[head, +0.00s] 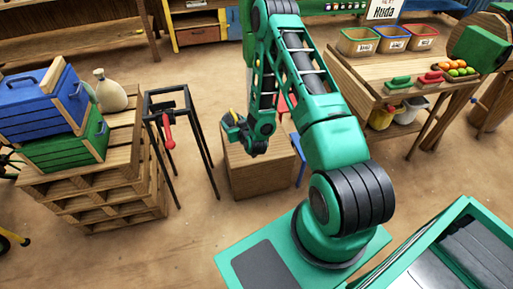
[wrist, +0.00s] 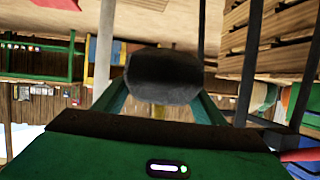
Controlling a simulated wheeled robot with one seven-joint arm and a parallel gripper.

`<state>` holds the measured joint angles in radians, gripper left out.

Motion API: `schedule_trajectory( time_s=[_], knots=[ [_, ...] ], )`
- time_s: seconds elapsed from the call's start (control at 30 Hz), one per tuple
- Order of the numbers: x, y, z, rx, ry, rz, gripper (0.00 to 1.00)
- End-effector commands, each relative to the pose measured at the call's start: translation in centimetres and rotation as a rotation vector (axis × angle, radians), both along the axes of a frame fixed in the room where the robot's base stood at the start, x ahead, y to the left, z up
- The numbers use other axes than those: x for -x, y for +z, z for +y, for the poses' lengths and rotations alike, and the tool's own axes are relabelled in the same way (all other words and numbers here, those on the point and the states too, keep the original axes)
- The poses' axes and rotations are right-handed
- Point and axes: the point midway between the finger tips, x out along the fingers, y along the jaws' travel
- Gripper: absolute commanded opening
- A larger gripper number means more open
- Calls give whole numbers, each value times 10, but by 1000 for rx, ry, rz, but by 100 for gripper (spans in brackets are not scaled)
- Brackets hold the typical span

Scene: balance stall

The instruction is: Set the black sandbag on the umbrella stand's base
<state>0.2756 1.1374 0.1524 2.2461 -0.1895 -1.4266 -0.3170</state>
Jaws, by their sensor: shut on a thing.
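My gripper (head: 236,126) is out to the left of my forearm, above or near a wooden crate. It is shut on a dark, rounded lump, the black sandbag (wrist: 163,77), which sits between the two green fingers in the wrist view. In the head view the sandbag cannot be made out clearly against the dark gripper parts.
A black metal frame (head: 187,112) with a red handle (head: 168,131) stands left of my gripper. Beside it are stacked pallets (head: 95,205) with blue (head: 38,103) and green (head: 65,150) crates. A wooden box (head: 262,178) stands below my gripper. A stall table (head: 385,75) is right.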

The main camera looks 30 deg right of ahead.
Motion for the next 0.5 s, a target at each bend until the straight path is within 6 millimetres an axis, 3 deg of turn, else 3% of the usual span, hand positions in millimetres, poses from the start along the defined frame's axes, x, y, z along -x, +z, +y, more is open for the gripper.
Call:
schedule_trajectory(
  time_s=[0.03, 0.2, 0.33, 0.5],
  knots=[
    [5, -17, -6, -1, -18, 3, 10],
    [20, -62, -24, 6, -75, 5, 10],
    [32, -88, -33, 13, -110, 9, 10],
    [42, -106, -39, 21, -137, 10, 10]
  ],
)
